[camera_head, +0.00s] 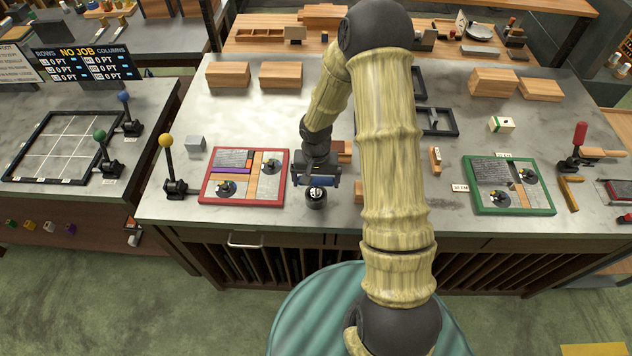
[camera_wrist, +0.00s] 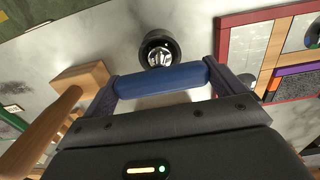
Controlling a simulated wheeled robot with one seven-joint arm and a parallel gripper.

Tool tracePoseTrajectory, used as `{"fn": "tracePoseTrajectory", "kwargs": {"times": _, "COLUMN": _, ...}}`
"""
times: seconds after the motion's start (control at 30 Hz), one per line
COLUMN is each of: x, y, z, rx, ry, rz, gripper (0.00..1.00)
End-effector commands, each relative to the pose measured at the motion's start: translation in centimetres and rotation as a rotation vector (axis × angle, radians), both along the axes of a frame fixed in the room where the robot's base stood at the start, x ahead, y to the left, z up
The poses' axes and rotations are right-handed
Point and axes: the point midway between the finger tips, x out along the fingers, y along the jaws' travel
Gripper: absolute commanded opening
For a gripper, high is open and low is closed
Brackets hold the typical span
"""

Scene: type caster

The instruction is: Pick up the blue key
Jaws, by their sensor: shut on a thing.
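My gripper (camera_head: 316,178) is low over the front part of the grey worktop, to the right of the red-framed board. In the wrist view its two dark fingers (camera_wrist: 163,86) stand apart, with a blue rounded bar (camera_wrist: 160,80) spanning the gap between them. I take this bar to be the blue key; it looks held at both ends. Its far side and underside are hidden. A black round piece with a shiny centre (camera_wrist: 160,52) is just beyond the bar; in the head view it shows at the worktop's front (camera_head: 316,198).
The red-framed board (camera_head: 284,190) is close to the left of my gripper. A green-framed board (camera_head: 550,208) lies at the right. A yellow-knobbed lever (camera_head: 167,160) stands at the left. In the wrist view, wooden pieces (camera_wrist: 85,75) are near the left finger.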

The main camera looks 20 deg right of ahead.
Motion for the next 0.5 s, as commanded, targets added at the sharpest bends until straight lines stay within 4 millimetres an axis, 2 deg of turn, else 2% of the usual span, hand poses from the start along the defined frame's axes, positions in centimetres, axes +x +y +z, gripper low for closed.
{"fn": "tracePoseTrajectory", "kwargs": {"times": 0.27, "x": 0.1, "y": 0.0, "z": 2.5, "rx": 0.001, "ry": -0.004, "rz": -0.002, "gripper": 0.67}}
{"fn": "tracePoseTrajectory", "kwargs": {"times": 0.5, "x": 0.1, "y": -0.1, "z": 6.9, "rx": -0.001, "ry": -0.006, "rz": -0.003, "gripper": 0.67}}
